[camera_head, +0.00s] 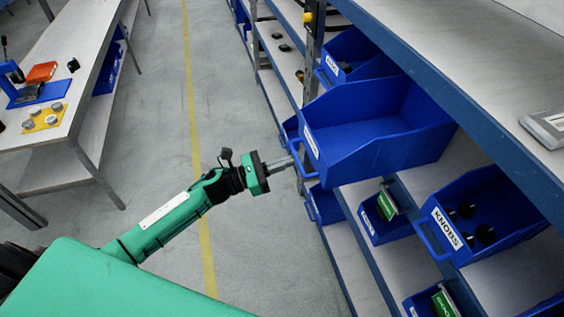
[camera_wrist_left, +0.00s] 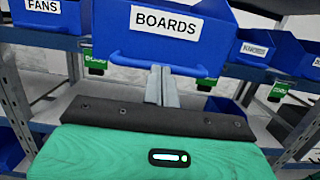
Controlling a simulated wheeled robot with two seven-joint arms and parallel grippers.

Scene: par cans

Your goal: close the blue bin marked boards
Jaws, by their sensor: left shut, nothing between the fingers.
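The blue bin marked BOARDS (camera_wrist_left: 205,42) fills the top middle of the left wrist view, with its front handle bar below the label. In the head view, a large blue bin (camera_head: 365,135) juts out of the shelf into the aisle, its visible inside empty; its label is too oblique to read there. My left gripper (camera_head: 291,161) is shut and empty at the front of this bin, by its handle. In the left wrist view the closed fingers (camera_wrist_left: 161,84) point at the handle; I cannot tell whether they touch it. My right gripper is not in view.
A blue KNOBS bin (camera_head: 482,215) sits lower right on the rack, with smaller blue bins nearby. A FANS bin (camera_wrist_left: 47,16) is left of the boards bin in the wrist view. A white workbench (camera_head: 85,60) stands at far left. The aisle floor (camera_head: 150,130) is clear.

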